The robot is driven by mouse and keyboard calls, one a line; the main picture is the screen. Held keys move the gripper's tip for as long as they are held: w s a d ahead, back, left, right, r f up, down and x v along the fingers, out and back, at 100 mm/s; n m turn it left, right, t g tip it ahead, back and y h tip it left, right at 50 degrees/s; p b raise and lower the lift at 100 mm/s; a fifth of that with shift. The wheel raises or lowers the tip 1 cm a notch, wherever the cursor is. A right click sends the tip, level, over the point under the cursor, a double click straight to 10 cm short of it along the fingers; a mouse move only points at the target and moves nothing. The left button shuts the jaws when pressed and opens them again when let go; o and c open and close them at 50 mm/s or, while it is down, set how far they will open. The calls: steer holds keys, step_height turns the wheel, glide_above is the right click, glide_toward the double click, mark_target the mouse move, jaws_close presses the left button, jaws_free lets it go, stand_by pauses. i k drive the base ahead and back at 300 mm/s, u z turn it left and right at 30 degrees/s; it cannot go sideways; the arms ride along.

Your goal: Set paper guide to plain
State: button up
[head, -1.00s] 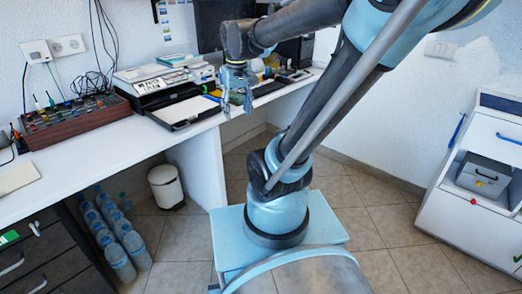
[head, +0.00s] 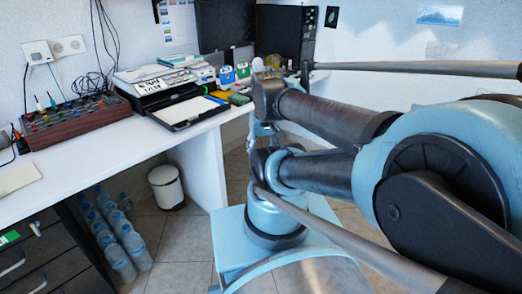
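The printer (head: 146,84) stands on the white desk, a dark and light machine with its front tray (head: 172,123) pulled out to the right. White paper (head: 188,109) lies on the tray. The paper guide and any marking on it are too small to make out. My gripper (head: 262,134) hangs pointing down to the right of the tray, beyond the desk's front edge and apart from the printer. Its fingers are small and partly hidden by my arm, so their opening is unclear.
A wooden box with knobs and cables (head: 75,120) stands left of the printer. Small blue and green boxes (head: 227,75) and a dark computer case (head: 286,32) stand behind. Water bottles (head: 130,245) and a white bin (head: 166,186) are under the desk. The desk front (head: 95,150) is clear.

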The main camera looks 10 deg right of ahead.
mark_target(220, 101)
steer(key=z, duration=1.35)
steer(key=i, duration=0.65)
steer(key=u, duration=1.35)
